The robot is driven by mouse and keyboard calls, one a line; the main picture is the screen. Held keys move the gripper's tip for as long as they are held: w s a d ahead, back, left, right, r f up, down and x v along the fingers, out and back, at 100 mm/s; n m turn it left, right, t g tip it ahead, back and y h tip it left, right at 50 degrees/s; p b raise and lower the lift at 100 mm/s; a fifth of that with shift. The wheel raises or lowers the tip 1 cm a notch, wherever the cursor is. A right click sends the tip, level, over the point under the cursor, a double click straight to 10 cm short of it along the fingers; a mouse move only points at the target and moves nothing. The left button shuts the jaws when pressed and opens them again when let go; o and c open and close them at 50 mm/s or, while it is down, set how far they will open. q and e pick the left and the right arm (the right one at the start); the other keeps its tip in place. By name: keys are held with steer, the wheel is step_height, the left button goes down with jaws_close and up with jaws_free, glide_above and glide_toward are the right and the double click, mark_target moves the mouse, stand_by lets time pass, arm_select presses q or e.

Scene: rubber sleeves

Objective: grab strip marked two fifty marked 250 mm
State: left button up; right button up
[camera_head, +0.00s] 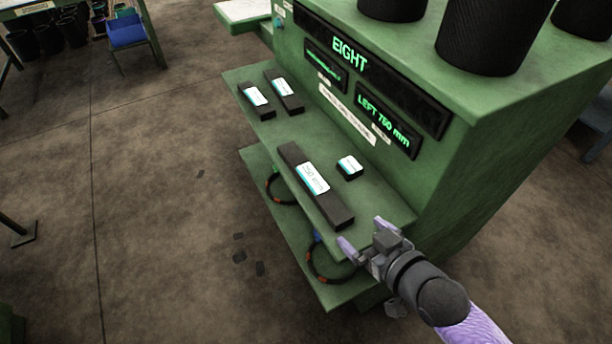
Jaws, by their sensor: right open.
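Several dark strips with white and teal labels lie on the green shelf of the station. The longest strip (331,205) lies along the shelf's front. A small short strip (349,167) lies behind it. Two mid-length strips, one on the left (256,101) and one on the right (284,91), lie side by side at the far end. The labels are too small to read surely, so I cannot tell which one is marked 250 mm. My right gripper (365,239) is open and empty, just beyond the near end of the longest strip. My left gripper is not in view.
The green station (449,164) rises behind the shelf, with displays (384,120) reading "EIGHT" and "LEFT 750 mm". Black cylinders (492,36) stand on its top. The floor to the left is mostly clear.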

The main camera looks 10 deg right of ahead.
mark_target(333, 211)
steer(key=shift+w+a+y+b, duration=0.2)
steer(key=shift+w+a, duration=0.15)
steer(key=shift+w, duration=0.2)
steer(key=shift+w+a+y+b, duration=0.1)
steer(key=shift+w+a+b, duration=0.1)
steer(key=shift+w+a, duration=0.25)
steer(key=b+x, duration=0.1)
steer(key=x, duration=0.1)
steer(key=b+x, duration=0.1)
steer(key=x, duration=0.2)
steer(key=d+b+x, duration=0.1)
steer(key=x, duration=0.1)
steer(key=shift+w+a+f, duration=0.1)
steer(key=shift+w+f, duration=0.15)
steer(key=shift+w, duration=0.15)
steer(key=shift+w+a, duration=0.1)
steer(key=shift+w, duration=0.15)
steer(key=c, duration=1.3)
steer(key=shift+r, duration=0.2)
